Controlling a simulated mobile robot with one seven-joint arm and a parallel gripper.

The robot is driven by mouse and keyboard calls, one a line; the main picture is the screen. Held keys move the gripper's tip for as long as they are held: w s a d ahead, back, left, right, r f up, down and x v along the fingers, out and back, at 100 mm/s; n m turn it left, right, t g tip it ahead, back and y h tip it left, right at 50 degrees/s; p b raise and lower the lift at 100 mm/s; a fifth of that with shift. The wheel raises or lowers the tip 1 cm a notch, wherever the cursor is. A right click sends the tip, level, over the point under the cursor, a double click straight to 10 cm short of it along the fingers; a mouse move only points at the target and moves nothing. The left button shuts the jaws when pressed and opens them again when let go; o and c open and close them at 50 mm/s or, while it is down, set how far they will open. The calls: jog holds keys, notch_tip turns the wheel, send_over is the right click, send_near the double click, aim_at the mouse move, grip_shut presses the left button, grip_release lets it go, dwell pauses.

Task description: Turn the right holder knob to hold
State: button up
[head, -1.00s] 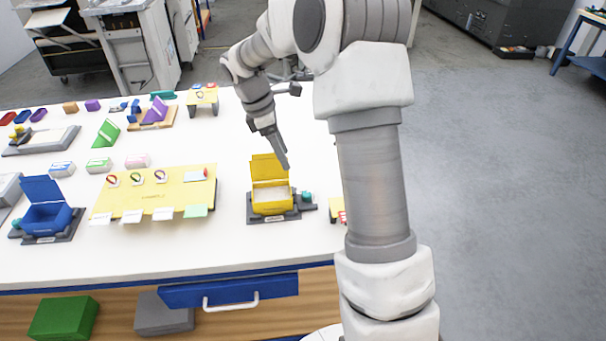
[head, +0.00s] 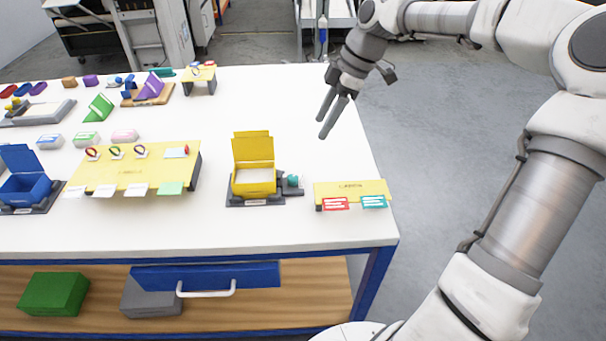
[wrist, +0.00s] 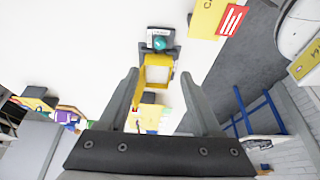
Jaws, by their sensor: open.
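The right holder is a dark base (head: 240,203) bearing a yellow open box (head: 254,187) with its lid up, near the right end of the table. Its teal knob (head: 293,181) sits on the right side of the base. In the wrist view the knob (wrist: 159,43) shows beyond the yellow box (wrist: 157,72), ahead of my fingers. My gripper (head: 329,120) is open and empty, above the table's right part, up and to the right of the holder. It also shows in the wrist view (wrist: 158,85). The knob's setting is too small to read.
A yellow board (head: 352,190) with red and teal cards stands right of the holder. A larger yellow board (head: 135,178) with rings and cards is left of it. A blue box (head: 25,188) sits at the far left. The table is clear behind the holder.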

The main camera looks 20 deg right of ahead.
aim_at(293, 177)
jog(key=b+x, duration=0.2)
jog(key=x, duration=1.5)
jog(key=shift+f+b, duration=0.1)
jog(key=shift+b, duration=0.2)
jog(key=shift+c, duration=0.2)
grip_shut()
